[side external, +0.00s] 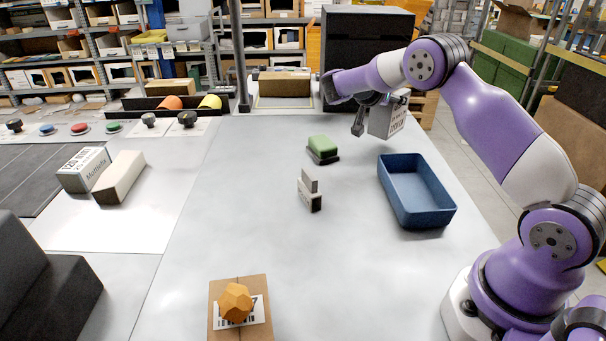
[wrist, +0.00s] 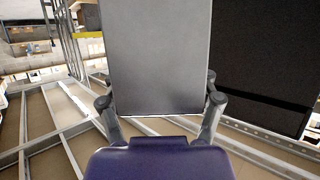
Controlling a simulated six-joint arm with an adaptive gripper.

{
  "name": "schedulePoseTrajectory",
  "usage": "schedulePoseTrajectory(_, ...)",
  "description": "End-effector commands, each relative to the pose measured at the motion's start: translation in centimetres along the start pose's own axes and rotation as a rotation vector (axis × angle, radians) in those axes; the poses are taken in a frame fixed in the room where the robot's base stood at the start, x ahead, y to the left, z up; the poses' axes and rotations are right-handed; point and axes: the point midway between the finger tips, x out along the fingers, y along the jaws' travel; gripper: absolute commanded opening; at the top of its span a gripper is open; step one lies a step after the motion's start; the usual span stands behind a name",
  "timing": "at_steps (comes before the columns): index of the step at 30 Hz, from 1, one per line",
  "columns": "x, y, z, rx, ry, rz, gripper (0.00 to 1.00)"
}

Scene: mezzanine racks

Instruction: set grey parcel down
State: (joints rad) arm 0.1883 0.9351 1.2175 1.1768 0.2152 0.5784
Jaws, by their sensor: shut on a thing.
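The grey parcel (side external: 384,122) is a box with dark print on one side. My gripper (side external: 373,113) is shut on it and holds it up near the far right of the grey table (side external: 250,240). In the wrist view the parcel's plain grey face (wrist: 157,55) fills the middle, between the two fingers (wrist: 160,108). The parcel hides what lies behind it, and I cannot tell its exact height.
A blue open bin (side external: 416,218) stands in front of the parcel. An orange faceted piece (side external: 236,303) sits on a cardboard box (side external: 240,333) in front. A dark cabinet (side external: 365,50) rises behind.

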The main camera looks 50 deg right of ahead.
Motion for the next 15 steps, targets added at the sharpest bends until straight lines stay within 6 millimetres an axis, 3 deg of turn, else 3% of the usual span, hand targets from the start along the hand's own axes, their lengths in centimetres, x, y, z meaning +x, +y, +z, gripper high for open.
schedulePoseTrajectory(5, 1.9, 0.3, 0.3, 0.001, 0.002, -0.001, 0.15)
schedulePoseTrajectory(15, 3.5, 0.3, 4.0, 0.001, 0.001, -0.001, 0.15)
